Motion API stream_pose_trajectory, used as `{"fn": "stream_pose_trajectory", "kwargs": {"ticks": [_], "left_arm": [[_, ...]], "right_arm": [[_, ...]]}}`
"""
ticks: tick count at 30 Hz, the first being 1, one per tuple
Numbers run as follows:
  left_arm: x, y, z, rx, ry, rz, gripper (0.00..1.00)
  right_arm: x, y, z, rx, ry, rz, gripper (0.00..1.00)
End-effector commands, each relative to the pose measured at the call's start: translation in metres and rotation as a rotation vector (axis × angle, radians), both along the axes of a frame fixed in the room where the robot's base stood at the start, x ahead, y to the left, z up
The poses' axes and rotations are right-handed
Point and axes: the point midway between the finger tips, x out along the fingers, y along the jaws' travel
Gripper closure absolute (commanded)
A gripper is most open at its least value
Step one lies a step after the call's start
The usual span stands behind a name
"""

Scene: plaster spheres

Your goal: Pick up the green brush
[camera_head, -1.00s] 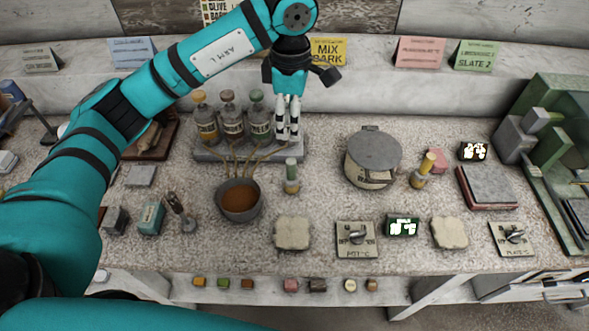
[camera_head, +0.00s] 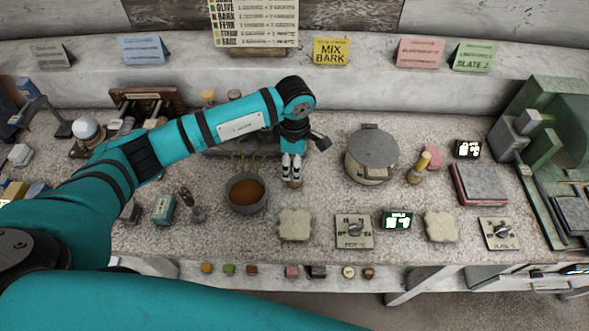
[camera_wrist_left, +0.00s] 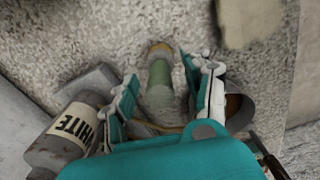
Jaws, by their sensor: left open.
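The green brush (camera_wrist_left: 160,78) stands on the counter, with a green handle and a tan end, and lies between the two fingers of my left gripper in the left wrist view. In the head view my left gripper (camera_head: 292,175) is directly over it and hides most of it; only its tan base (camera_head: 295,184) shows below the fingertips. The left gripper is open, with a gap visible on each side of the handle in the wrist view. I cannot tell whether a finger touches it. My right gripper is not in view.
A bowl of brown liquid (camera_head: 246,194) is just left of the gripper. A bottle labelled WHITE (camera_wrist_left: 62,140) stands close in the wrist view. A lidded pot (camera_head: 371,158) and a yellow-handled brush (camera_head: 418,167) are to the right. A pale slab (camera_head: 294,225) lies in front.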

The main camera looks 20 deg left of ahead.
Motion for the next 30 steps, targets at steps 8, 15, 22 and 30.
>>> {"fn": "stream_pose_trajectory", "kwargs": {"ticks": [8, 15, 22, 30], "left_arm": [[-0.0002, 0.0002, -0.0074, 0.000, 0.000, -0.001, 0.49], [-0.0002, 0.0002, -0.0070, 0.000, 0.000, -0.001, 0.77], [-0.0001, 0.0003, -0.0068, 0.000, 0.000, 0.000, 1.00], [0.0002, 0.0002, -0.0061, 0.000, -0.001, 0.000, 1.00]], "right_arm": [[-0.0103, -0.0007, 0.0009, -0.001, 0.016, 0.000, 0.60], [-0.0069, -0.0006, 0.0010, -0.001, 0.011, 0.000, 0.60], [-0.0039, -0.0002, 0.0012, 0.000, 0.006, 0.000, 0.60], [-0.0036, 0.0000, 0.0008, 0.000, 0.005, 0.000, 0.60]]}}
